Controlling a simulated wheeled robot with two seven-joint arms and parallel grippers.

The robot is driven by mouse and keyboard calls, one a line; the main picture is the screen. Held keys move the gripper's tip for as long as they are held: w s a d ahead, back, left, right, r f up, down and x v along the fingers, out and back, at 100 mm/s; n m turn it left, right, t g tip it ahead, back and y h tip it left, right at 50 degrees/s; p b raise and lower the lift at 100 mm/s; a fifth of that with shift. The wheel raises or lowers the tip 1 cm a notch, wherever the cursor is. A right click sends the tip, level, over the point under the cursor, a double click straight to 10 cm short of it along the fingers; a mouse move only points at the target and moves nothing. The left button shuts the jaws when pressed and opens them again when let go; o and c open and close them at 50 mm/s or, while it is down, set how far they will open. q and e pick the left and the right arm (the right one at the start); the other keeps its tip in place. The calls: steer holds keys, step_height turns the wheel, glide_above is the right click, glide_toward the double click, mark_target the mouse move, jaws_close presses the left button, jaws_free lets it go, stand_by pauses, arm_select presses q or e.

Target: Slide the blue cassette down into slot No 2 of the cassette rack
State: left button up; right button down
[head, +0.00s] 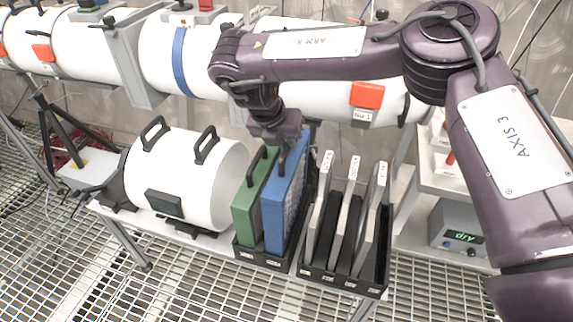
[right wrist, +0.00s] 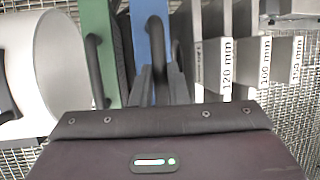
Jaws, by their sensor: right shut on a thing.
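The blue cassette (head: 284,205) stands upright beside the green cassette (head: 252,203) at a low black rack (head: 262,257). Its lower end meets the right-hand place of that rack, behind the front rim; how deep it sits is hidden. The rack's front labels are too small to read. My right gripper (head: 287,158) is above the blue cassette, shut on its dark handle. In the right wrist view the fingers (right wrist: 160,85) close on that handle, with the blue cassette (right wrist: 150,25) behind. My left gripper is not in view.
A second black rack (head: 343,282) with several pale plates stands close on the right; the wrist view shows size labels such as 120 mm. A white cylinder (head: 180,180) with black handles lies to the left. A large white pipe (head: 250,55) runs behind. Grating floor lies in front.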

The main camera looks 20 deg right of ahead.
mark_target(287, 161)
step_height(287, 161, down, 3)
steer(key=shift+r, duration=0.15)
steer(key=shift+f, duration=1.95)
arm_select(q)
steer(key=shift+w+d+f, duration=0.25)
arm_select(e)
steer(key=c, duration=1.4)
jaws_free()
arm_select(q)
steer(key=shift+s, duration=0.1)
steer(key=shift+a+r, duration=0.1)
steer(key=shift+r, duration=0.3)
arm_select(e)
steer(key=v, duration=1.2)
